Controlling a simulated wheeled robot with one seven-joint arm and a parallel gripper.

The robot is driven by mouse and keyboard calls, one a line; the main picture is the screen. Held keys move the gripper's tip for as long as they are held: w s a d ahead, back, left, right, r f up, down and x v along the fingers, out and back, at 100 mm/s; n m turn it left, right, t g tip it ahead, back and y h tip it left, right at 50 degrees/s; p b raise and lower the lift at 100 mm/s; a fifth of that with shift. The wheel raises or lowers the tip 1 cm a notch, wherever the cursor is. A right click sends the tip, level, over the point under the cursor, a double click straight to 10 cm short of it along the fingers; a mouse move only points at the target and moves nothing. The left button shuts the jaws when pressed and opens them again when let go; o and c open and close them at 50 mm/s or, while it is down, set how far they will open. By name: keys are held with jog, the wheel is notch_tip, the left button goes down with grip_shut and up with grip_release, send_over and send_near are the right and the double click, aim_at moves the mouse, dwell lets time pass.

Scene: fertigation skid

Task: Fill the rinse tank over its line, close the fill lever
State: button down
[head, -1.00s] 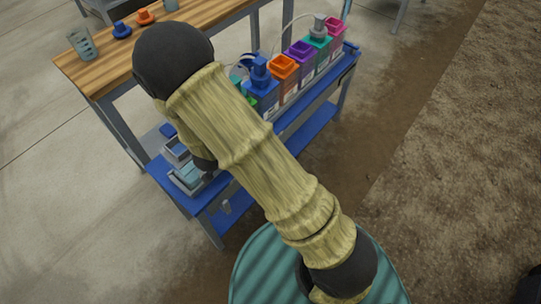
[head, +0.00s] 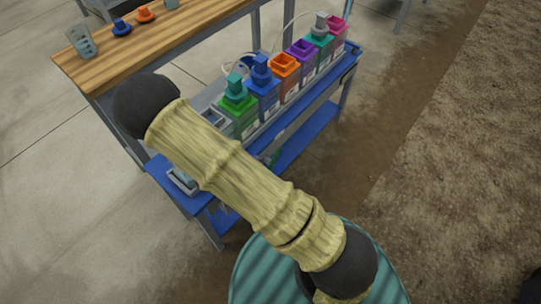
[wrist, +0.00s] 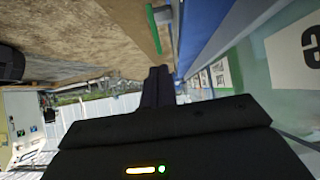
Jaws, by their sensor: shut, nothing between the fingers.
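My gripper (wrist: 160,80) is shut and empty in the wrist view; my own arm hides it in the head view. A green lever handle (wrist: 153,28) is just beyond the fingertips, beside a blue rail, and apart from them as far as I can tell. A small green piece, perhaps the same handle, shows under the blue shelf edge in the head view (head: 274,157). A grey-rimmed tank (head: 217,119) stands at the near end of the row, partly behind my arm; I cannot tell if it is the rinse tank. No water level or fill line is readable.
Several coloured containers, including a green one (head: 238,118) and an orange one (head: 285,68), line the blue rack (head: 310,95). A wooden bench (head: 165,38) with a cup (head: 81,41) is behind. The floor to the right is clear.

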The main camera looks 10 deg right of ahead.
jog(key=b, duration=0.3)
send_near(276, 154)
jog(key=x, duration=0.5)
jog(key=shift+w+f, duration=0.15)
jog(key=shift+f, duration=0.1)
jog(key=shift+w+d+f, duration=0.3)
jog(key=shift+w+d, duration=0.05)
jog(key=shift+d, duration=0.2)
